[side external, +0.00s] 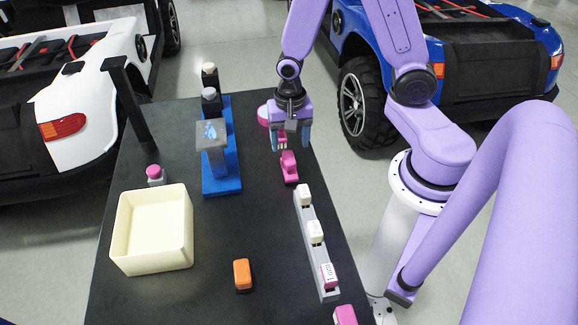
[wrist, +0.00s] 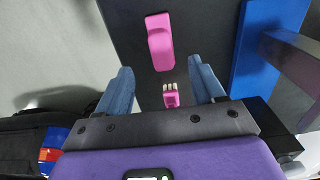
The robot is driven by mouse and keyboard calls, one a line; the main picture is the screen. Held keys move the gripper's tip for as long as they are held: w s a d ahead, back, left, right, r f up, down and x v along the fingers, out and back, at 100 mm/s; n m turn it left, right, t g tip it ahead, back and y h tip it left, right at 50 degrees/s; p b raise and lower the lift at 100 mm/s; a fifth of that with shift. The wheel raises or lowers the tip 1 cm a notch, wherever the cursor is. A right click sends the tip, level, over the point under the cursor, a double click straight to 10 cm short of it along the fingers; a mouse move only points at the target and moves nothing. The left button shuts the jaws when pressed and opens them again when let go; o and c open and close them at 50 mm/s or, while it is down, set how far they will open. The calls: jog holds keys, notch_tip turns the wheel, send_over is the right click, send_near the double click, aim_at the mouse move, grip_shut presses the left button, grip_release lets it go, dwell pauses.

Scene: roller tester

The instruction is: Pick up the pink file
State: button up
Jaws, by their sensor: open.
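Several pink things are near my gripper (side external: 290,145), and I cannot tell for certain which is the file. A pink block with a raised part (side external: 289,167) lies on the dark table just in front of my gripper. In the wrist view this block (wrist: 160,45) is beyond the fingertips. A small pink piece with white tips (wrist: 171,98) shows between the two blue fingers in the wrist view; in the side view it is partly hidden by the gripper. My gripper is open, pointing down, and holds nothing that I can see.
A pink round thing (side external: 263,115) is behind my gripper. A blue stand (side external: 222,180) with a grey top is left of it. A grey rail (side external: 325,275) with white and pink blocks is at front right. A cream bin (side external: 120,235) and an orange block (side external: 242,274) are nearer the camera.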

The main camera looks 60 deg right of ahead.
aim_at(289, 157)
jog(key=shift+a+f, duration=0.15)
jog(key=shift+f, duration=3.8)
grip_shut()
